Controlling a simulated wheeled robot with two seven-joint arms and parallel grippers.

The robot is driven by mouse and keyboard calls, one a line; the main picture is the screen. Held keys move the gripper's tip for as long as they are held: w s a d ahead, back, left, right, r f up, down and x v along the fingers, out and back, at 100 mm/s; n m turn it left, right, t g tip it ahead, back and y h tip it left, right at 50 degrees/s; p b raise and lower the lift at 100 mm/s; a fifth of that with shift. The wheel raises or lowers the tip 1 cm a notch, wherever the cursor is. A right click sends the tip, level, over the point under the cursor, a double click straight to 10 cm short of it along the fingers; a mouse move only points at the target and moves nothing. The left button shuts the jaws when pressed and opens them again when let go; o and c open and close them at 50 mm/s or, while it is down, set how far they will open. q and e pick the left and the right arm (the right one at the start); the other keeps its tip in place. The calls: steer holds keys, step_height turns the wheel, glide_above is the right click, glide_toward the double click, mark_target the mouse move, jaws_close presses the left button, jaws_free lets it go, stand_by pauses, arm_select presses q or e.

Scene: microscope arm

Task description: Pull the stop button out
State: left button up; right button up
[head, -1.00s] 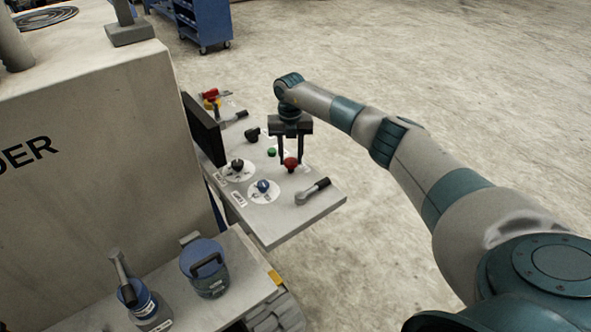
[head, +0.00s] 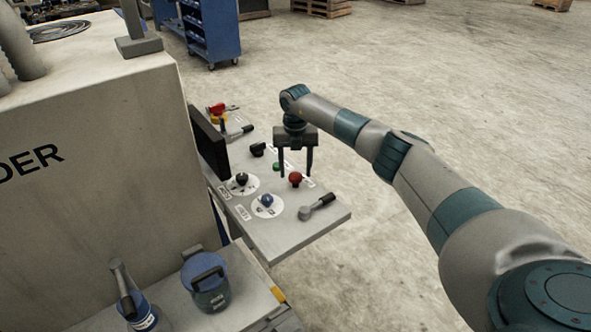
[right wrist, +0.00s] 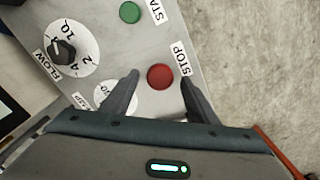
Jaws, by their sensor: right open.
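The red mushroom-shaped stop button (head: 295,178) stands on the grey control panel (head: 283,232), beside a STOP label that is readable in the right wrist view. My right gripper (head: 295,175) points down over it with its jaws open. In the right wrist view the stop button (right wrist: 160,77) shows in the gap between the two fingers (right wrist: 160,80), without visible contact. I cannot tell the exact height of the fingertips over the panel. My left gripper is out of view.
Near the stop button are a green button (head: 277,166), a black knob (head: 241,179), a blue knob (head: 267,200) and a lever (head: 317,207). A dark screen (head: 209,143) stands along the panel's left side. A red-and-yellow switch (head: 217,111) sits at the far end. Open floor lies right.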

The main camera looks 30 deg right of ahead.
mark_target(296, 176)
step_height(296, 176, up, 17)
steer(key=b, duration=0.5)
steer(key=shift+r, duration=0.15)
steer(key=shift+s, duration=0.1)
stand_by(0.4)
